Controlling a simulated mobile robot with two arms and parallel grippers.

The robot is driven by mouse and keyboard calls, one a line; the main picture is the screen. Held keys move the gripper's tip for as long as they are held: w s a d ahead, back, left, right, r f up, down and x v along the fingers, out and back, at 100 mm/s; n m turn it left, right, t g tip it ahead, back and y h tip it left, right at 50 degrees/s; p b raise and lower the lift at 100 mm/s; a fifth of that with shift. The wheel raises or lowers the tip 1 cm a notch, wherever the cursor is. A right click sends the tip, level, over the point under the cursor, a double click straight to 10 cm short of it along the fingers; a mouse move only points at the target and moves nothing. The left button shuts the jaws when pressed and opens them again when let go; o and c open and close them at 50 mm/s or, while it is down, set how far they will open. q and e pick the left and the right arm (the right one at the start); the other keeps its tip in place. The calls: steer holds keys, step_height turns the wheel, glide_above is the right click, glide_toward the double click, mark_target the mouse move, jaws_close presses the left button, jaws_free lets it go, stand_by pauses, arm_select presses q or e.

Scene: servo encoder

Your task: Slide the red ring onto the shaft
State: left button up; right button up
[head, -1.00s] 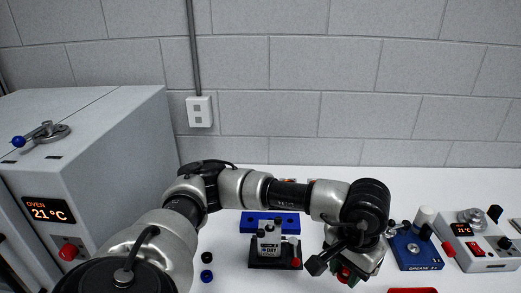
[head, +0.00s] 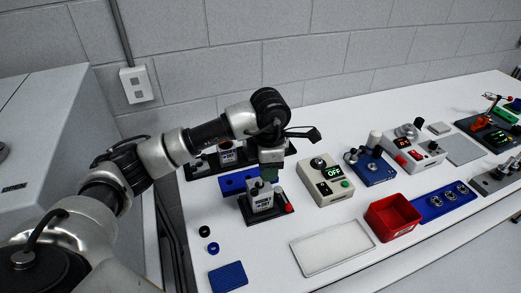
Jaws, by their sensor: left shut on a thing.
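I cannot pick out the red ring for sure. I cannot tell which part is the shaft; the gripper covers the area above the DRY device. My right gripper is not in view.
A black ring (head: 204,231) and a blue ring (head: 212,248) lie at left by a blue mat (head: 228,277). A box reading OFF (head: 325,182) stands right of the gripper. A white tray (head: 332,247) and a red bin (head: 392,217) lie in front. A grey oven stands left.

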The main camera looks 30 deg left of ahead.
mark_target(260, 180)
arm_select(q)
steer(key=a+n, duration=0.1)
steer(key=n, duration=0.3)
steer(key=w+a+n+p, duration=0.1)
steer(key=n, duration=0.3)
steer(key=w+a+n+p, duration=0.1)
steer(key=n, duration=0.4)
steer(key=shift+w+a+f, duration=0.1)
steer(key=shift+w+a, duration=0.1)
steer(key=shift+w, duration=0.05)
steer(key=shift+w+a+f+n, duration=0.1)
steer(key=shift+a+f+n, duration=0.1)
steer(key=shift+n, duration=0.6)
step_height(260, 180, down, 5)
steer(key=b, duration=0.3)
steer(key=shift+r, duration=0.3)
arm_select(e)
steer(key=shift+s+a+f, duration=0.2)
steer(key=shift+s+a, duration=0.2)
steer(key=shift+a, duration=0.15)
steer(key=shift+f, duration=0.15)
arm_select(q)
steer(key=shift+f+b, duration=0.6)
steer(key=shift+f, duration=0.15)
steer(key=shift+f+b, duration=0.35)
steer(key=shift+f, duration=0.15)
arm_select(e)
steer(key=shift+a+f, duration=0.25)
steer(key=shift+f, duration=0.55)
